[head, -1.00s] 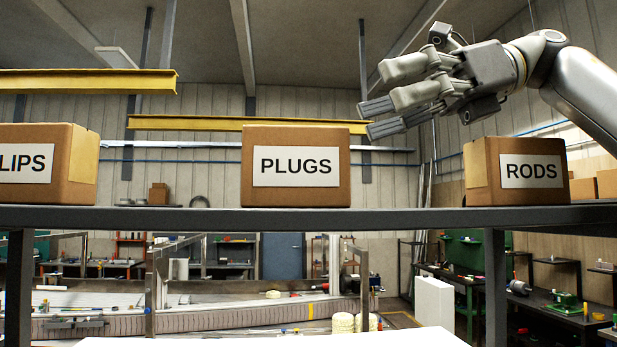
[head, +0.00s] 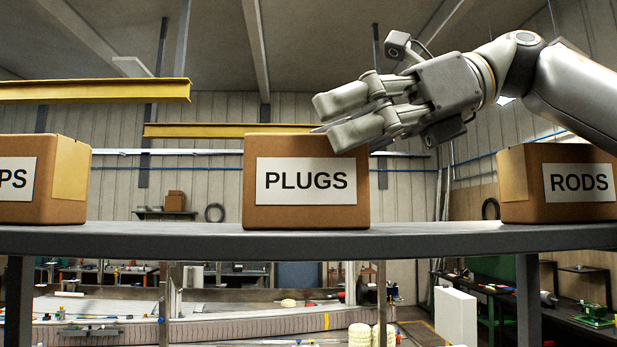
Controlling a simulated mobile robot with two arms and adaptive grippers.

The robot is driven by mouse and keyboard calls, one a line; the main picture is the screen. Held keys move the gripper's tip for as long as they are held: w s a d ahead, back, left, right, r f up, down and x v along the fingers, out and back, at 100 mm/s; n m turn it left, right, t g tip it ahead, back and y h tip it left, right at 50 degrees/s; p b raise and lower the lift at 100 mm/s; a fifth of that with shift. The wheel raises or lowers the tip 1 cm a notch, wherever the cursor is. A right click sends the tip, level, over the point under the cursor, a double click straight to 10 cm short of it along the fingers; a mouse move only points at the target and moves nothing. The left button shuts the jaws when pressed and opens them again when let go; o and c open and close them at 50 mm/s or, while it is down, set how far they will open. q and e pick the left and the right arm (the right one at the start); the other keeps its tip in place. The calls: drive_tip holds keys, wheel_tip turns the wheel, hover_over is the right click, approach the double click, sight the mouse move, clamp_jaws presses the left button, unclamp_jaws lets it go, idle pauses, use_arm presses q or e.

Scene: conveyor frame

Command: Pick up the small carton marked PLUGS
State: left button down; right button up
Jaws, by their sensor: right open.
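The carton marked PLUGS (head: 306,216) stands upright on the grey shelf (head: 300,241) near the middle of the head view, its label facing me. My right gripper (head: 330,118) reaches in from the right with its fingers pointing left. The fingers are open and overlap the carton's upper right corner in the picture, hiding part of its top edge. I see no grip on the carton, and I cannot tell whether the fingers touch it. My left gripper is not in view.
A carton ending in PS (head: 40,212) stands to the left and a carton marked RODS (head: 522,186) to the right on the same shelf. There are clear gaps on both sides of the PLUGS carton. A yellow beam (head: 90,90) hangs behind, above the shelf.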

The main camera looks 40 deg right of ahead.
sight(307, 140)
drive_tip(key=a, duration=0.2)
drive_tip(key=w, duration=0.1)
drive_tip(key=shift+a+f+p, duration=0.3)
drive_tip(key=shift+a+f, duration=0.05)
drive_tip(key=shift+a, duration=0.05)
drive_tip(key=shift+w+a+f, duration=0.1)
drive_tip(key=shift+w, duration=0.1)
drive_tip(key=shift+d, duration=0.2)
drive_tip(key=c, duration=0.4)
drive_tip(key=shift+a, duration=0.1)
drive_tip(key=c, duration=1)
